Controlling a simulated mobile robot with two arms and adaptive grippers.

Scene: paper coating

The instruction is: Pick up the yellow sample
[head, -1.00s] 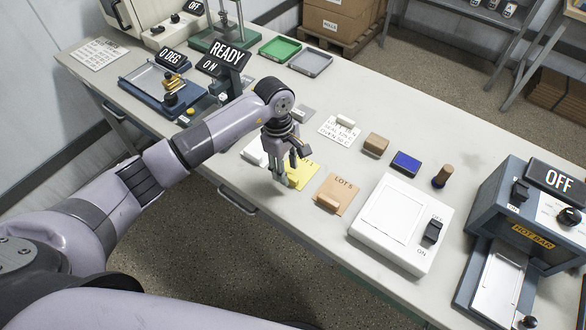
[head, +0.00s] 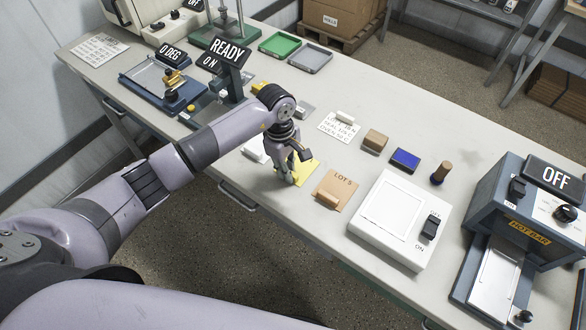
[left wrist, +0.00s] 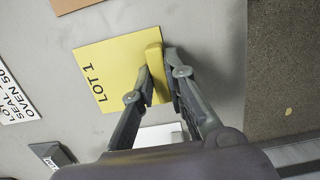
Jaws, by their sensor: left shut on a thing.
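The yellow sample (left wrist: 112,62) is a flat yellow card marked LOT 1 with a raised yellow grip block (left wrist: 155,62) along one edge. In the head view the yellow sample (head: 308,172) lies on the bench, partly hidden by my left gripper (head: 292,181). In the left wrist view my left gripper (left wrist: 160,90) has one finger on each side of the block and is shut on it. The card looks flat on the bench or very close to it. My right gripper does not show.
A brown LOT 5 sample (head: 336,190) lies just right of the yellow one, and a white sample (head: 255,150) just left. A white light box (head: 388,215) and the hot bar sealer (head: 530,215) stand farther right. The bench's front edge is close.

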